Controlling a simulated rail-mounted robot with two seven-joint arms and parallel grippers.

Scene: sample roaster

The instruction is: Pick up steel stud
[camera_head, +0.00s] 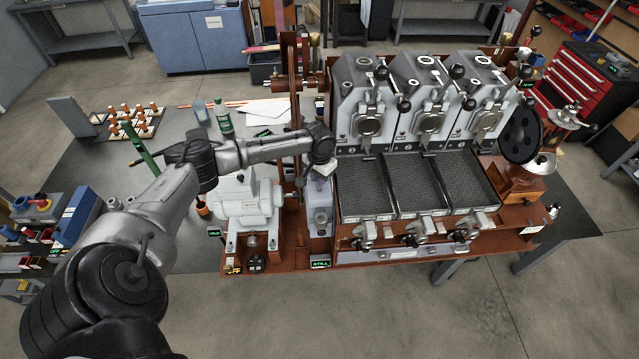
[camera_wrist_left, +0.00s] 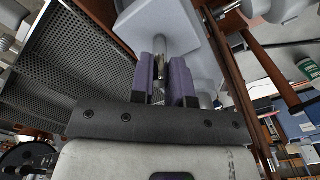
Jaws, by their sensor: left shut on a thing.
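The steel stud (camera_wrist_left: 160,57) is a small shiny metal cylinder in the left wrist view. It stands between the two purple finger pads of my left gripper (camera_wrist_left: 163,70), which is shut on it. The stud's far end meets a pale grey block (camera_wrist_left: 150,22); I cannot tell whether they are apart. In the head view my left arm reaches across from the left, with its wrist over the narrow station between the grey motor and the roasters. The stud itself cannot be made out there. My right gripper is not in view.
Three grey roaster units (camera_head: 430,95) with perforated trays (camera_head: 415,185) stand just right of my left wrist. A grey motor (camera_head: 243,203) sits to the left. A rust-brown upright (camera_head: 296,90) rises close behind the wrist. A green-labelled bottle (camera_head: 224,118) stands on the table.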

